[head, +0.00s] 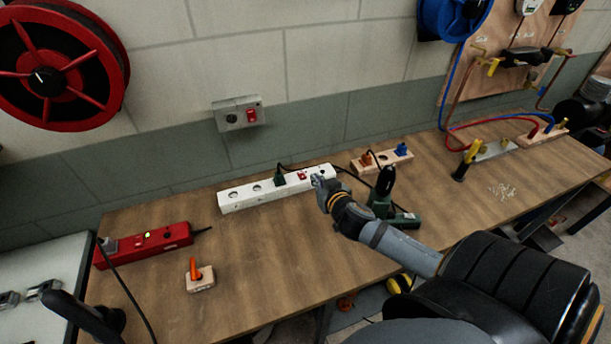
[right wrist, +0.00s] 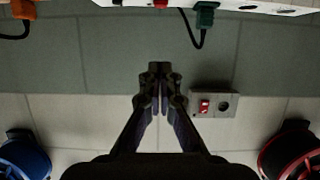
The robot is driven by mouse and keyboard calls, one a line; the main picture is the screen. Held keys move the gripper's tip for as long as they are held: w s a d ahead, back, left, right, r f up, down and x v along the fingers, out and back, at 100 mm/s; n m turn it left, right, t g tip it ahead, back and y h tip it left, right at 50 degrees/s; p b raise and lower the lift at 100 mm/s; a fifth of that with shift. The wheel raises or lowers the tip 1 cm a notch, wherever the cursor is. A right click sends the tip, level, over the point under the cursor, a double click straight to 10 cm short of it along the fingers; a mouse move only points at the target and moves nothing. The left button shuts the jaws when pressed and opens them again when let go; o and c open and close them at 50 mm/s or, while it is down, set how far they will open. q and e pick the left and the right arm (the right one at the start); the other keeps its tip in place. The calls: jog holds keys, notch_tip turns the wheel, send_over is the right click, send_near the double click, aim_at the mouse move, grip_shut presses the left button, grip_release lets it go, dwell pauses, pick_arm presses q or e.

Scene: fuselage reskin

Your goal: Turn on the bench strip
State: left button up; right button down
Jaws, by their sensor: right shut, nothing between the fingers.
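The bench strip (head: 240,196) is a long white power strip lying at the back of the wooden bench. Its red switch (head: 302,176) is near its right end, and a dark green plug (head: 280,177) sits in one of its sockets. My right gripper (head: 320,182) is shut and empty at the strip's right end, close to the red switch; I cannot tell whether it touches the strip. In the right wrist view the shut fingers (right wrist: 160,72) show in the middle, with the strip (right wrist: 250,6) cut off at the top edge. My left gripper is not in view.
A wall box (head: 238,114) with a red switch is above the strip. A red power strip (head: 145,244) and a wooden block with an orange plug (head: 201,280) are at the left. A wooden socket block (head: 383,162) and a green tool (head: 383,195) are at the right.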

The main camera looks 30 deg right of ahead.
send_near(302, 176)
jog(key=w+d+r, duration=0.1)
jog(key=w+r, duration=0.3)
jog(key=f, duration=0.1)
jog(key=w+f, duration=0.1)
jog(key=w+d+f+p, duration=0.1)
jog(key=f, duration=0.1)
jog(key=shift+w+f, duration=0.15)
jog(key=shift+w, duration=0.05)
jog(key=shift+s+a+f, duration=0.1)
jog(key=shift+s+f, duration=0.05)
jog(key=shift+f, duration=0.4)
jog(key=shift+f+b, duration=0.3)
jog(key=shift+f, duration=0.15)
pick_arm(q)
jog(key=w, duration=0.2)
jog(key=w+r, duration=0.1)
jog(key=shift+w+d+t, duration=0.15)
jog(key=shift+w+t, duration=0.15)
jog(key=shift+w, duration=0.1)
pick_arm(e)
jog(key=shift+s+r, duration=0.1)
jog(key=shift+r, duration=0.2)
pick_arm(q)
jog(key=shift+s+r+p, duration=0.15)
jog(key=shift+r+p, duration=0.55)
jog(key=shift+p, duration=0.25)
pick_arm(e)
jog(key=shift+r, duration=0.75)
